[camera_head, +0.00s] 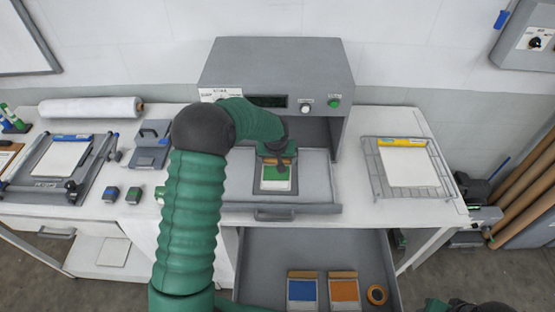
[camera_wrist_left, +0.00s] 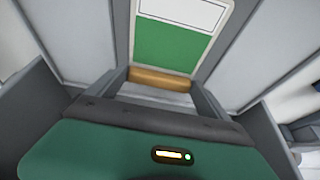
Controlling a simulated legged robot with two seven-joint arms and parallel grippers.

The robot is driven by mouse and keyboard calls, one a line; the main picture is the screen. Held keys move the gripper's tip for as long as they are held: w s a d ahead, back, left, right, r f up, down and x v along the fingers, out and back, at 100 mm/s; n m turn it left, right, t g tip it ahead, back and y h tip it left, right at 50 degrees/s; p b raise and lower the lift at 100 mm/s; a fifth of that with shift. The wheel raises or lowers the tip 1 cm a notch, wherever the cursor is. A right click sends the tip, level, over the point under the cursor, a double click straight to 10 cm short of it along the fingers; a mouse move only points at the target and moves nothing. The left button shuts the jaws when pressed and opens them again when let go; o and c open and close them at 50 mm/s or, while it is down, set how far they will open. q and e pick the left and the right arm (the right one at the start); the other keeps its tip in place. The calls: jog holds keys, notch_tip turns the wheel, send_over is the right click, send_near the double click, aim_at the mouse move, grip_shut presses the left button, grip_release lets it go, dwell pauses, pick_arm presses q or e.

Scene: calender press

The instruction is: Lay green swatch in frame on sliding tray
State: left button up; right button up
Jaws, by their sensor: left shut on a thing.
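The green swatch (camera_head: 281,173) has a green band, a white part and a brown edge strip. It lies over the dark-rimmed frame (camera_head: 261,187) on the grey sliding tray (camera_head: 318,183), which is pulled out of the press (camera_head: 275,68). My left gripper (camera_head: 277,154) is shut on the brown strip. In the left wrist view the strip of the swatch (camera_wrist_left: 172,44) sits between the two fingers, and the frame's dark edge runs beside it. I cannot tell whether the swatch touches the frame's floor.
A rack with a white sheet (camera_head: 407,167) stands at right. A clamp board (camera_head: 62,157) and a white roll (camera_head: 91,107) are at left.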

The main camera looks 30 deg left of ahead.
aim_at(276, 179)
pick_arm(q)
jog(key=shift+w+a+f, duration=0.25)
jog(key=shift+w+a, duration=0.1)
jog(key=shift+a, duration=0.1)
jog(key=shift+s, duration=0.1)
jog(key=o, duration=1)
jog(key=shift+s+r, duration=0.1)
jog(key=shift+s, duration=0.05)
jog(key=shift+c, duration=0.2)
jog(key=shift+o, duration=0.7)
jog(key=shift+d+r, duration=0.1)
jog(key=shift+d, duration=0.15)
jog(key=shift+r, duration=0.1)
jog(key=b+v, duration=0.1)
jog(key=v, duration=1.5)
jog(key=shift+r, duration=0.25)
jog(key=shift+s+d, duration=0.1)
